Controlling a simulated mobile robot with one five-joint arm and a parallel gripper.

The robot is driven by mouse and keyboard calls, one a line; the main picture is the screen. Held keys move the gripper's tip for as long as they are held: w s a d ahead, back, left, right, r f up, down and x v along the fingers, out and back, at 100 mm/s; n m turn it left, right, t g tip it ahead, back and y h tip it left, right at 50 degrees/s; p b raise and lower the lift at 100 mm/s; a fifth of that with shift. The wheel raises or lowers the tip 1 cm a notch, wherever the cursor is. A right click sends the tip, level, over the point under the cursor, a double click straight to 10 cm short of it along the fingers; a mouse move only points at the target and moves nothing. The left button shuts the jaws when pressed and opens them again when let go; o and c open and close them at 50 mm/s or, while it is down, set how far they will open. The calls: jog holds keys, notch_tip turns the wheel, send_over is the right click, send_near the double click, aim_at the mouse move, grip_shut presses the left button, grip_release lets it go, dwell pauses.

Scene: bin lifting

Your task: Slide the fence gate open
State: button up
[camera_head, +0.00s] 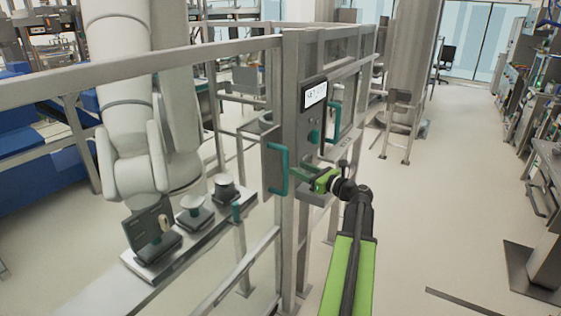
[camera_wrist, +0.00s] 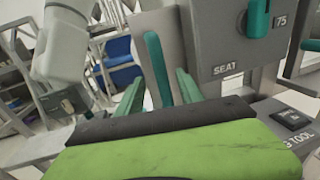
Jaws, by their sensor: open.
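A teal upright handle (camera_head: 278,171) sits on a narrow grey plate (camera_head: 268,150) at the fence post; I take this plate to be part of the gate. My gripper (camera_head: 300,172) reaches in from the right, its fingertips close to the handle. In the wrist view the handle (camera_wrist: 157,68) shows between the two spread green fingers of my gripper (camera_wrist: 159,88), upright and slightly tilted. The jaws are open. The handle's lower end is hidden behind my gripper's body there, and I cannot tell whether a finger touches it.
A grey control box (camera_head: 312,122) with a teal knob (camera_wrist: 258,16) stands right beside the handle. A second teal handle (camera_head: 333,121) is on the box's far side. Behind the fence rail (camera_head: 180,60), a white robot arm (camera_head: 135,150) stands over a bench (camera_head: 185,245). Open floor lies right.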

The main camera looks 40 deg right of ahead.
jog(key=w, duration=1)
jog(key=shift+w+a, duration=0.15)
jog(key=shift+a, duration=0.1)
grip_shut()
dwell(0.9)
